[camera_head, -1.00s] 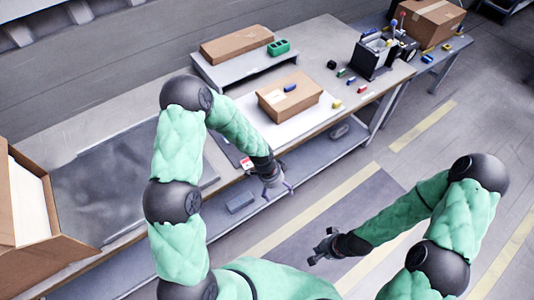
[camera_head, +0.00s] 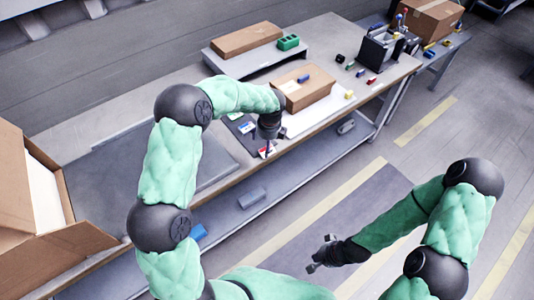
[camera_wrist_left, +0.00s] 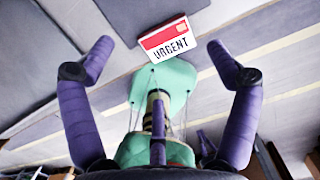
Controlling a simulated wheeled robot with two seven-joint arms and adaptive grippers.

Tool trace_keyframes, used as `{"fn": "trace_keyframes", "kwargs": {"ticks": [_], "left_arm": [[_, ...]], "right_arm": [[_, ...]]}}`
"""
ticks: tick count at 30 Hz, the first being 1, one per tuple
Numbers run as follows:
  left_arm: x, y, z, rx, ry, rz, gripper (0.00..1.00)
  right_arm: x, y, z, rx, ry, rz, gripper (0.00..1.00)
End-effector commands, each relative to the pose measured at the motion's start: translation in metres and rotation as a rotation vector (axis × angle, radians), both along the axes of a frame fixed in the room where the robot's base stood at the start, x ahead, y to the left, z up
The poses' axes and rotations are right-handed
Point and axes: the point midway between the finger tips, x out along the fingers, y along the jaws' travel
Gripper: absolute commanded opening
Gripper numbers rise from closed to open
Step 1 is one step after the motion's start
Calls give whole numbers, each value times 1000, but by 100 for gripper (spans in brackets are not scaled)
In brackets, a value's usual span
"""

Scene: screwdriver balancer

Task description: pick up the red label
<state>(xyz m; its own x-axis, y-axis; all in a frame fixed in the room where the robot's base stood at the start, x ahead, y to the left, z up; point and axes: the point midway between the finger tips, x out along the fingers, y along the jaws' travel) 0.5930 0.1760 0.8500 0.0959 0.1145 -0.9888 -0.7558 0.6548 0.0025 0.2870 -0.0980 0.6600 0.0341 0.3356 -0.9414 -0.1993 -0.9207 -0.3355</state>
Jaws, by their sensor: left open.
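The red label (camera_wrist_left: 168,38), a red and white card reading URGENT, lies flat at the table's front edge. It shows in the left wrist view at the top, ahead of and between the fingertips. In the head view the label (camera_head: 266,151) is small and partly hidden by my left gripper. My left gripper (camera_head: 268,146) points down over it; in the left wrist view its purple fingers (camera_wrist_left: 165,65) are wide apart with nothing between them. My right gripper (camera_head: 320,254) is away from the table, over the floor, and looks open and empty.
Other small labels (camera_head: 246,127) lie just left of my left gripper. A cardboard box (camera_head: 304,92) with a blue item on top stands behind it. A riser shelf (camera_head: 245,62) holds another box. An open carton (camera_head: 70,245) is at the left. A grey mat (camera_head: 110,185) is bare.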

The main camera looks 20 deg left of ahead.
Motion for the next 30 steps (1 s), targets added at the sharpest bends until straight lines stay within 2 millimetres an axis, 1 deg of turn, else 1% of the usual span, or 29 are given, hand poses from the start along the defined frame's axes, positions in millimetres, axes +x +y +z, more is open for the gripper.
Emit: {"fn": "trace_keyframes", "kwargs": {"ticks": [1, 5, 7, 12, 16, 18, 24, 25, 26, 27, 29, 30], "left_arm": [[1, 0, -6, 0, 0, 1, 88], [2, 0, -12, -1, -2, 2, 88], [3, -1, -18, -1, -2, 2, 88], [7, -4, -42, -1, 0, 1, 88], [9, -1, -58, -1, 0, 2, 88], [10, -1, -60, -1, -2, 2, 88], [10, -1, -59, -2, -2, 2, 88], [10, -1, -59, -2, -2, 2, 83], [10, -1, -59, -1, -2, 2, 74], [10, -1, -59, -1, -2, 2, 63], [10, -1, -59, -1, -2, 2, 47], [10, -1, -59, -1, -2, 2, 36]], "right_arm": [[0, 0, -3, 0, 0, 0, 0], [0, 0, -5, 0, 1, 0, 0], [0, 0, -8, 0, 1, 0, 0], [0, 0, -21, 0, 1, 0, 0], [0, 0, -27, 0, 1, 0, 0], [0, 0, -27, 0, 1, 0, 0], [0, 0, -26, 0, 1, 0, 0], [0, 0, -26, 0, 1, 0, 0], [0, 0, -26, 0, 1, 0, 0], [0, 0, -26, 0, 0, 0, 0], [0, 0, -26, 0, 0, 0, 0], [0, 0, -26, 0, 0, 0, 0]]}}
